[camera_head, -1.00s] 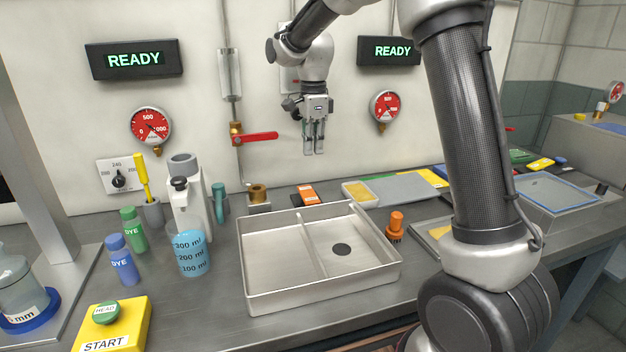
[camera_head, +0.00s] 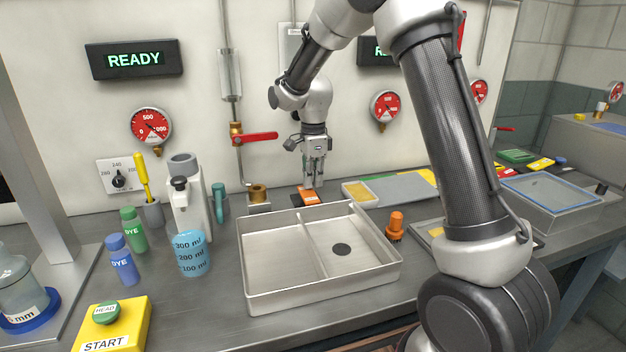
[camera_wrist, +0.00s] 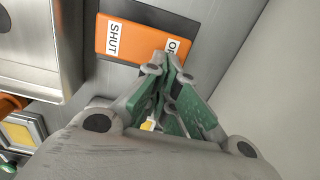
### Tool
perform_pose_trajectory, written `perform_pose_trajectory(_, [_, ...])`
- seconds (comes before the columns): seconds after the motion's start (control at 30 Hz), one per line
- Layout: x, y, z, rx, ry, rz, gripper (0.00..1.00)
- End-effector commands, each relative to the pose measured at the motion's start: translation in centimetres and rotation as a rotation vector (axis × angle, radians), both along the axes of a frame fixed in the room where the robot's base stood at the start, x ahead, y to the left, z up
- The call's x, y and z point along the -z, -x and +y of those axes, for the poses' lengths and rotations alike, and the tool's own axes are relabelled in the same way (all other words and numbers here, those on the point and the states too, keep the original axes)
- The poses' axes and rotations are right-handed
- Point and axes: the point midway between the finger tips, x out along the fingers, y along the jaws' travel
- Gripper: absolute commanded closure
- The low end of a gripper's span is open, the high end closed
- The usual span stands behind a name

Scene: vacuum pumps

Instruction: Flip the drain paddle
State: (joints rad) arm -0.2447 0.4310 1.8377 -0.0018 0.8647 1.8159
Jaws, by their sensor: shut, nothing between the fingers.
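The orange drain paddle (camera_head: 306,196) lies on the bench behind the metal tray, against the wall side. In the wrist view the paddle (camera_wrist: 133,43) shows a white SHUT label on its left end and a second label, partly hidden by my fingertips, on its right end. My gripper (camera_head: 315,186) points down with its fingers shut and empty, at the paddle's right end. In the wrist view the fingertips (camera_wrist: 168,62) overlap the partly hidden label; I cannot tell whether they touch it.
A two-part metal tray (camera_head: 272,300) with a dark drain hole (camera_head: 341,249) stands in front. A red-handled valve (camera_head: 255,138) is on the wall at left. An orange knob (camera_head: 395,224) stands right of the tray. A yellow sponge-like block in a dish (camera_head: 358,193) lies right of the paddle.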

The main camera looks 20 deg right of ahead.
Motion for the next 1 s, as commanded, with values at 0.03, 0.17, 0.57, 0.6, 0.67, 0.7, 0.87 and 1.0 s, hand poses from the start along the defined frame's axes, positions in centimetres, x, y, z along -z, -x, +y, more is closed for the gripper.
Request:
perform_pose_trajectory(0.03, [0.3, -0.1, 0.0, 0.0, 0.0, 0.001, 1.0])
perform_pose_trajectory(0.17, [0.9, -0.4, 0.0, 0.0, 0.0, 0.0, 1.0])
perform_pose_trajectory(0.57, [0.2, -0.3, 0.0, 0.001, 0.0, 0.0, 1.0])
perform_pose_trajectory(0.6, [0.0, -0.4, 0.0, 0.001, 0.0, 0.0, 1.0])
perform_pose_trajectory(0.67, [-0.3, -0.4, 0.0, 0.001, 0.0, -0.001, 1.0])
perform_pose_trajectory(0.7, [-0.5, -0.4, 0.0, 0.0, 0.0, -0.001, 1.0])
perform_pose_trajectory(0.87, [-0.8, -0.3, 0.0, 0.001, 0.001, 0.001, 1.0])
perform_pose_trajectory(1.0, [-0.8, -0.3, 0.0, 0.0, 0.001, 0.001, 1.0])
